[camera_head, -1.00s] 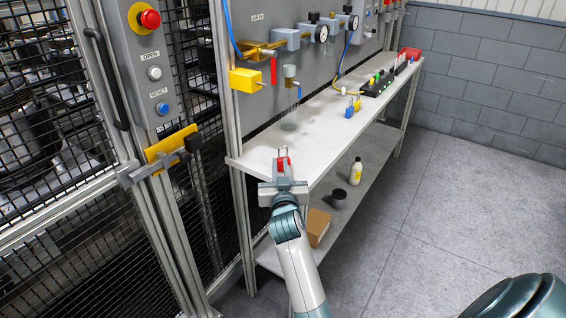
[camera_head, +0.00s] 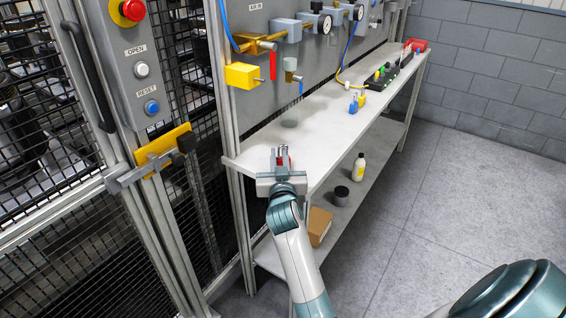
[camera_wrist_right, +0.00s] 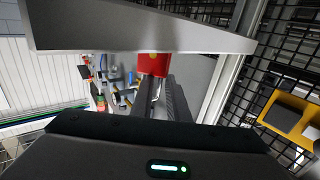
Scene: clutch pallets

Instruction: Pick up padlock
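The padlock (camera_head: 283,161) has a red body and a metal shackle. In the head view it is at the near left end of the white bench, partly hidden by my right gripper (camera_head: 282,158). The fingers sit close on both sides of it and appear shut on it. In the right wrist view the red padlock body (camera_wrist_right: 153,64) shows below a grey metal piece, with a dark finger beside its shackle. I cannot tell whether the padlock touches the bench top. My left gripper is not in view.
The white bench (camera_head: 330,120) carries blue and yellow pieces (camera_head: 356,102), a black strip (camera_head: 384,75) and a red box (camera_head: 415,45). A bottle (camera_head: 359,167), dark cup (camera_head: 341,195) and carton (camera_head: 319,227) are on the lower shelf. A mesh fence stands left; floor is clear right.

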